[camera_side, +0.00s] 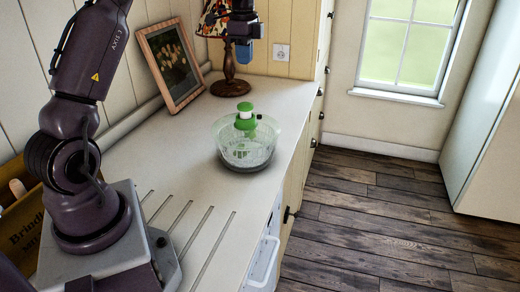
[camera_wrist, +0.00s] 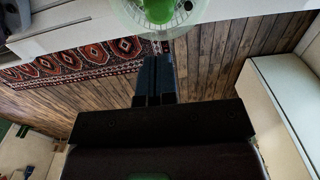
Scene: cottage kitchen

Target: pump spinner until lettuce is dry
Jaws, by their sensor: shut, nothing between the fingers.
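The salad spinner (camera_side: 246,147) stands upright on the counter, with a clear bowl and a green-and-white pump knob (camera_side: 245,116) on top. Lettuce inside cannot be made out clearly. My gripper (camera_side: 243,60) is shut and empty, pointing down above the pump knob with a visible gap between them. In the wrist view my gripper's dark fingers (camera_wrist: 154,80) are together, and part of the spinner (camera_wrist: 185,17) with its green top shows at the upper edge, cut off by the frame.
A framed picture (camera_side: 171,64) leans on the wall behind the spinner. A table lamp (camera_side: 230,85) stands close behind my gripper. The counter (camera_side: 170,165) is bare left of the spinner, with grooves at the front. A patterned rug (camera_wrist: 75,62) lies on the wooden floor.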

